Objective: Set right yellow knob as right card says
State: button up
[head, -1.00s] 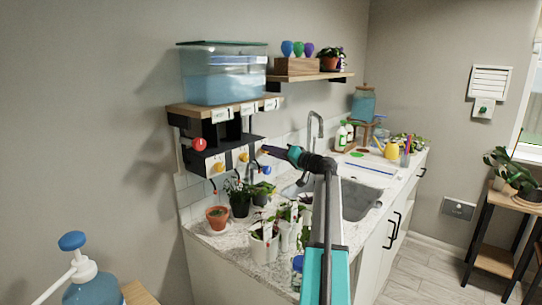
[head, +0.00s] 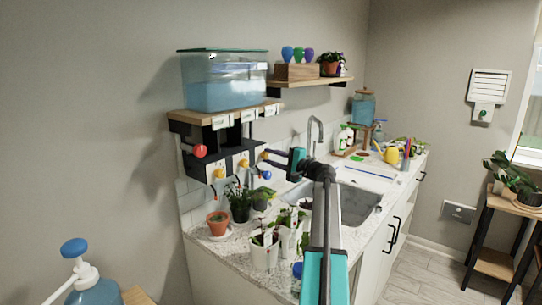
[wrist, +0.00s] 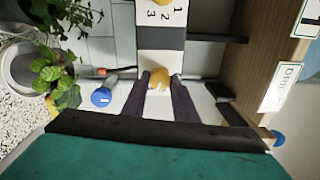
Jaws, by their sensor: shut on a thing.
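My gripper (wrist: 160,82) is shut on a yellow knob (wrist: 157,92), one finger on each side of it in the wrist view. This is the rightmost yellow knob (head: 265,154) on the dark valve box in the head view, partly hidden by my fingers. A white plate marked 1, 2, 3 (wrist: 165,14) lies beside the knob. Where the knob points cannot be told. White cards hang along the shelf edge above; the right card (head: 271,109) is too small to read in the head view. A card with blurred lettering (wrist: 283,87) shows at right in the wrist view.
Two other yellow knobs (head: 219,173), a red knob (head: 200,151) and a blue knob (head: 266,175) are close by. A water tank (head: 224,82) stands on the shelf above. Potted plants (head: 240,204) crowd the counter below, and the sink (head: 350,205) is to the right.

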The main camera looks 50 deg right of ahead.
jog(key=shift+m+p, duration=0.6)
jog(key=shift+m, duration=0.8)
jog(key=o, duration=1.1)
jog(key=shift+c, duration=0.2)
jog(key=s+d+b, duration=0.1)
jog(key=s+b, duration=0.1)
jog(key=s, duration=1.2)
jog(key=shift+f, duration=0.2)
